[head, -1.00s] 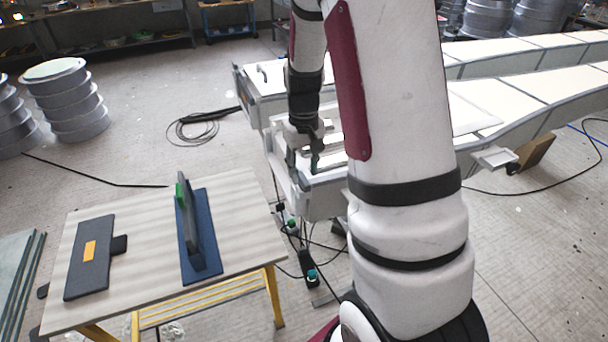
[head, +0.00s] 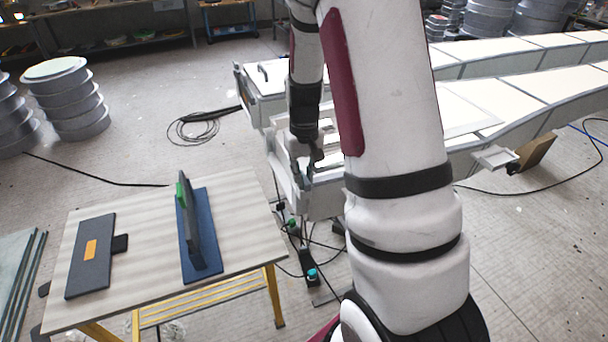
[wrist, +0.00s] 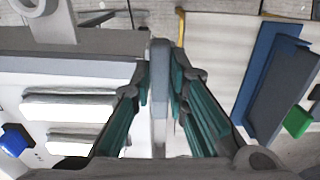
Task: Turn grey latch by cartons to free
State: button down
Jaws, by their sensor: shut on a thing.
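The grey latch (wrist: 159,85) is an upright grey bar in the middle of the wrist view, standing at the edge of a white mould body. My gripper (wrist: 158,100) has its teal-padded fingers on either side of the bar and is shut on it. In the head view my gripper (head: 304,178) is at the near end of the white mould (head: 322,204), and the latch is hidden or too small to make out. White blocks (wrist: 68,107), possibly the cartons, lie left of the latch in the wrist view.
A table (head: 150,235) at the front left bears a dark plate with an orange label (head: 90,250) and a blue base with an upright dark panel (head: 200,235). Cables (head: 310,250) lie on the floor between table and mould. A blue item (wrist: 14,140) shows beside the white blocks.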

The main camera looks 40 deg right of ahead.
jog(key=n+p, duration=0.1)
jog(key=n, duration=0.3)
jog(key=n+p, duration=0.2)
jog(key=n, duration=0.3)
jog(key=shift+r, duration=0.1)
jog(key=n+p, duration=0.3)
jog(key=n, duration=0.2)
jog(key=shift+n+p, duration=0.55)
jog(key=shift+n, duration=1.45)
jog(key=c, duration=1.6)
grip_release()
jog(key=shift+o, duration=0.2)
